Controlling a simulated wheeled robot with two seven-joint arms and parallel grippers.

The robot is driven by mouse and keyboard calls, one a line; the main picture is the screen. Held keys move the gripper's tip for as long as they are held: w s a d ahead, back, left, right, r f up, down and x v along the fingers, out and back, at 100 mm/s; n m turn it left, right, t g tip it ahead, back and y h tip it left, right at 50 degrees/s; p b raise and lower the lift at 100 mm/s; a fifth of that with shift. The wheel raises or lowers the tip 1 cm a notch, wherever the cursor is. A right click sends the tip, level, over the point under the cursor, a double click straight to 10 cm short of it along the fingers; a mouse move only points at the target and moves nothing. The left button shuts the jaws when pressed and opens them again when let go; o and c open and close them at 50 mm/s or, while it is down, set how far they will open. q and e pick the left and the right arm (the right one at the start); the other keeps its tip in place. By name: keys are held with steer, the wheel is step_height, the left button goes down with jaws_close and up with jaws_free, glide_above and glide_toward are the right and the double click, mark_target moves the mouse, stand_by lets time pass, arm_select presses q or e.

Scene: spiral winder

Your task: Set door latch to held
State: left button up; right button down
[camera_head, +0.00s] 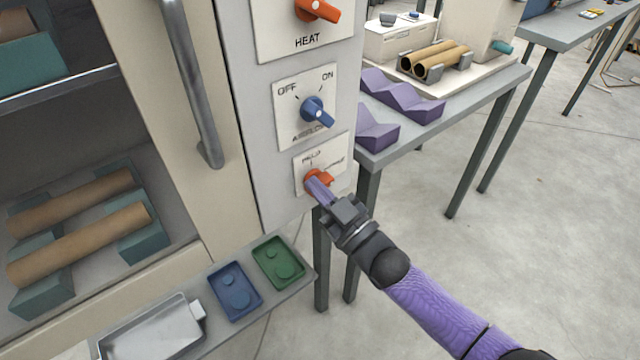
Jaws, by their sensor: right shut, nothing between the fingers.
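The door latch is an orange knob (323,180) on a small white plate (336,151) at the bottom of the control panel. The plate carries small lettering; the left mark appears to read "HELD", and the right one is hard to read. My right gripper (317,187) reaches in from the lower right and is shut, its purple fingertips at the knob and hiding part of it. I cannot tell whether they touch it or which mark the knob points to. My left gripper is not in view.
Above the latch are a blue airflow knob (314,110) and an orange heat knob (318,10). A metal door handle (192,85) stands left of the panel. A shelf below holds a green tray (278,262) and a blue tray (235,291). A grey table (480,98) stands right.

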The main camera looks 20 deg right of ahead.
steer(key=n, duration=0.1)
steer(key=n+g+y, duration=0.1)
steer(key=n, duration=0.1)
steer(key=shift+a+f+n, duration=0.1)
steer(key=shift+f+n, duration=0.1)
steer(key=shift+n, duration=0.1)
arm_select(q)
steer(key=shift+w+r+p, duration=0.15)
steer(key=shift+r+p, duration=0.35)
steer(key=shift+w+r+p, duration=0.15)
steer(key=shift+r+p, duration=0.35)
arm_select(e)
step_height(320, 180, down, 2)
steer(key=n+g, duration=0.1)
steer(key=n, duration=0.3)
steer(key=n+g+y, duration=0.1)
steer(key=n+g, duration=0.1)
steer(key=n, duration=0.2)
steer(key=n+g, duration=0.1)
steer(key=n, duration=0.3)
steer(key=shift+y, duration=0.3)
